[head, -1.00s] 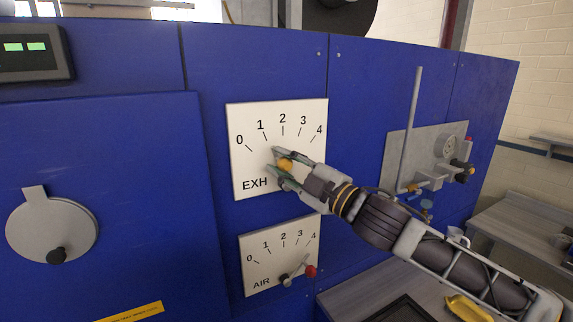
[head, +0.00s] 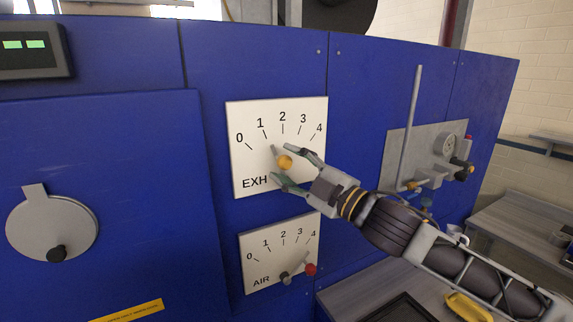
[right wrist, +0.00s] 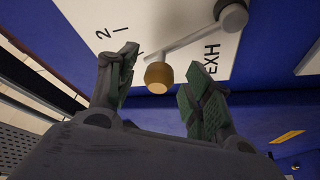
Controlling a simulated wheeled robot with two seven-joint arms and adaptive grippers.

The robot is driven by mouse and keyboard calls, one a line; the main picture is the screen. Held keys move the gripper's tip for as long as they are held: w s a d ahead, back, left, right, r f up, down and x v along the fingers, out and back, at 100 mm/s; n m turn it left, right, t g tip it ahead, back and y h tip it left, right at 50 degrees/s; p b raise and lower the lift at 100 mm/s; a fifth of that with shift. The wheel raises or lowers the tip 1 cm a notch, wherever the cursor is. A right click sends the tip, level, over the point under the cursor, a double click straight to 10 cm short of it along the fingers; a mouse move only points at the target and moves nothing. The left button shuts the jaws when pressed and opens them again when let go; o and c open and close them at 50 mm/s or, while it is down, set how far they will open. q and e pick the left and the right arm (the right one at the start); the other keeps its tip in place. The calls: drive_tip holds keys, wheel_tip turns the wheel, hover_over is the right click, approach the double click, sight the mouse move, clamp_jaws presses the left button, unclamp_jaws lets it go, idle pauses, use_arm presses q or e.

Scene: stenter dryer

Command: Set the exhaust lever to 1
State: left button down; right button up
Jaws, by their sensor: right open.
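The exhaust lever (head: 274,149) is a grey arm with a yellow knob (head: 285,162), on the white EXH plate (head: 247,165) marked 0 to 4. Its tip points at or close to the 1 mark. In the right wrist view the lever (right wrist: 192,38) runs from a grey pivot to the yellow knob (right wrist: 158,76). My right gripper (head: 283,164) is open, one finger above and one below the knob in the head view. In the wrist view the knob sits between and beyond the fingertips, with gaps at both sides. The pivot is hidden in the head view. My left gripper is out of view.
The AIR plate (head: 256,257) with its red-knobbed lever (head: 310,269) is just below. A grey panel (head: 394,150) with an upright rod and gauge is to the right. A bench with a yellow object (head: 467,307) stands at lower right.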

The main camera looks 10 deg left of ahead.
drive_tip(key=v, duration=1)
idle(0.4)
drive_tip(key=shift+s, duration=0.1)
idle(0.3)
